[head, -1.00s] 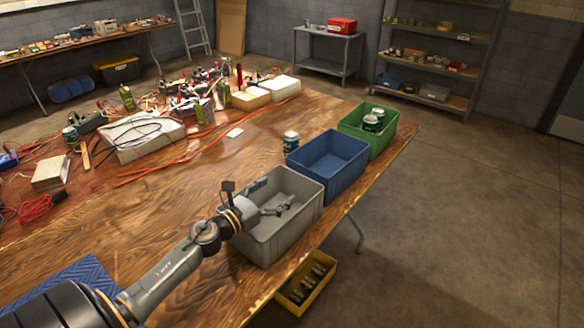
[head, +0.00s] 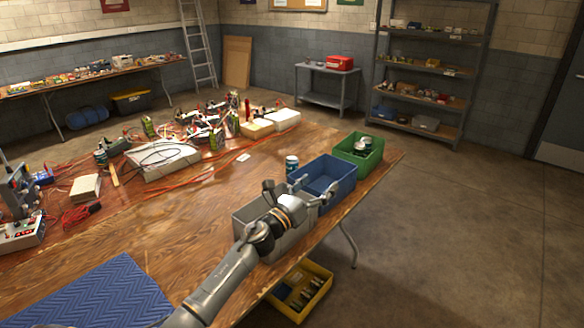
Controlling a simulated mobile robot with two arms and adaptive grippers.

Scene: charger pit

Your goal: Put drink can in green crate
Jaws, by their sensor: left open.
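A drink can (head: 292,163), white and dark teal, stands upright on the wooden table beside the left side of the blue crate. The green crate (head: 376,160) is at the far end of the crate row. It holds light-topped cans (head: 363,144); their exact number is unclear. My left gripper (head: 311,190) is open, with nothing seen in it. It is over the near part of the blue crate and the far edge of the grey crate, short of the standing can. My right gripper is out of view.
The blue crate (head: 334,178) stands between the green crate and the grey crate (head: 250,214). Cables, a power strip and other clutter cover the table's left and back. A yellow bin (head: 318,290) is below the table edge. Open wood lies left of the can.

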